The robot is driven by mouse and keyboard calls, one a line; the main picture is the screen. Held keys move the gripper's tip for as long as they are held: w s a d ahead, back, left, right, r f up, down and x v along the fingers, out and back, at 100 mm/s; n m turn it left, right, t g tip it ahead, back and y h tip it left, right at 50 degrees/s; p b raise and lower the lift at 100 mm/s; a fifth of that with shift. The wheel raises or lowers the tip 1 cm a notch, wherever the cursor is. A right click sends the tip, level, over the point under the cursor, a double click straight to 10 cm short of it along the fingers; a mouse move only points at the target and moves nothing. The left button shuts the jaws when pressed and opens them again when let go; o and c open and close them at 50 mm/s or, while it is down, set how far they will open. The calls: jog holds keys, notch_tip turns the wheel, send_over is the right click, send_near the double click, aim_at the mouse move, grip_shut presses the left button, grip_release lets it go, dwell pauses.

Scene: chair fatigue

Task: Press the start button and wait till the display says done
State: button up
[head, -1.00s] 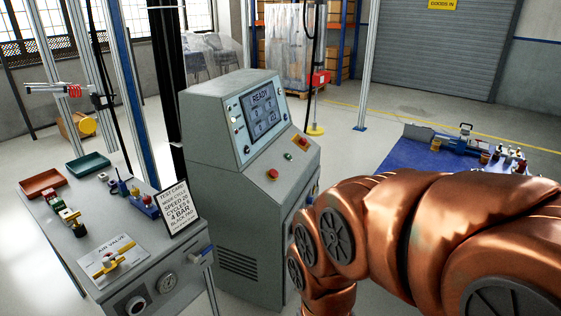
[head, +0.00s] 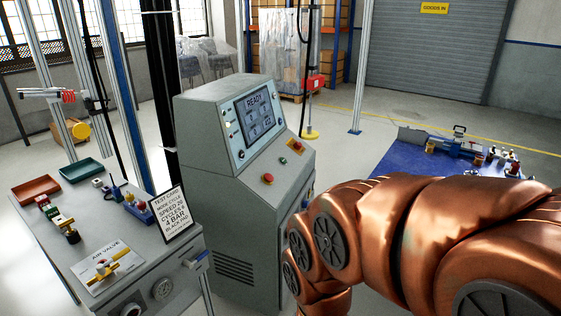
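The grey control console (head: 220,165) stands in the middle of the head view. Its tilted display (head: 258,115) is lit and reads READY at the top, with smaller boxes below. A red round button (head: 267,180) sits on the sloped panel below the display. Any button label is too small to read, so I cannot tell which one is start. My copper-coloured arm fills the lower right, in front of the console's right side. My gripper is out of view.
A grey bench at left holds an air valve plate (head: 107,268), a test card (head: 172,213), a red tray (head: 36,187) and a green tray (head: 82,170). A blue-topped table (head: 400,160) with tools stands at right. Open floor lies behind the console.

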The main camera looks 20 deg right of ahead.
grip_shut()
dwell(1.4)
